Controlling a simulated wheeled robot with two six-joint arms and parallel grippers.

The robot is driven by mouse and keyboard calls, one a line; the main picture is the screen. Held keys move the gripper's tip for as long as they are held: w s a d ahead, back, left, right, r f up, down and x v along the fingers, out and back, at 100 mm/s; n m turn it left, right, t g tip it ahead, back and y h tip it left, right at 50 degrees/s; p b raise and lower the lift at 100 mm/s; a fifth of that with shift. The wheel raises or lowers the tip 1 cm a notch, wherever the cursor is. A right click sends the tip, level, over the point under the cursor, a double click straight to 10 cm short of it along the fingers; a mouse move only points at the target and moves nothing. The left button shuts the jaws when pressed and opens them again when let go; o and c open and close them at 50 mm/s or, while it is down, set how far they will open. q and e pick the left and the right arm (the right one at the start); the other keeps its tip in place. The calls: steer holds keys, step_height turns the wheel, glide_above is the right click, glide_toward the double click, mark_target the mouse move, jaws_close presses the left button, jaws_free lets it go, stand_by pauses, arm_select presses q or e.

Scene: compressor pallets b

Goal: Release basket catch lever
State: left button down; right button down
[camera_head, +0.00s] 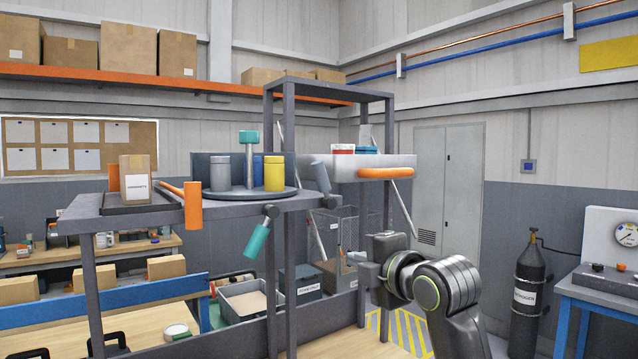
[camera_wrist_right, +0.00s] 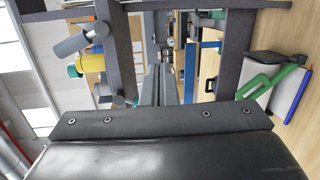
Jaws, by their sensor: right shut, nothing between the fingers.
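A teal-tipped lever (camera_head: 257,240) hangs tilted from a dark pivot under the front of the grey shelf. A grey cylindrical lever (camera_head: 320,177) tilts at that shelf's right end. I cannot tell which one is the basket catch lever. A wire-mesh basket (camera_head: 347,222) shows behind the frame posts, partly hidden. My right gripper (camera_head: 369,274) is right of and below both levers, apart from them. In the right wrist view its fingers (camera_wrist_right: 159,86) are together, with nothing between them. A grey cylinder (camera_wrist_right: 71,45) shows there at upper left. My left gripper is out of view.
The grey shelf (camera_head: 240,204) carries a round tray with canisters (camera_head: 274,174) and a small carton (camera_head: 138,178). An orange handle (camera_head: 193,205) juts from its front. A pale drawer with an orange bar (camera_head: 385,173) is above my right gripper. Frame posts (camera_head: 270,290) stand left of it.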

steer(key=s+a+r+n+y, duration=0.2)
steer(key=a+r+n, duration=0.2)
steer(key=r, duration=0.7)
steer(key=shift+a+r+t, duration=0.25)
steer(key=shift+r+t, duration=0.05)
steer(key=shift+r, duration=0.05)
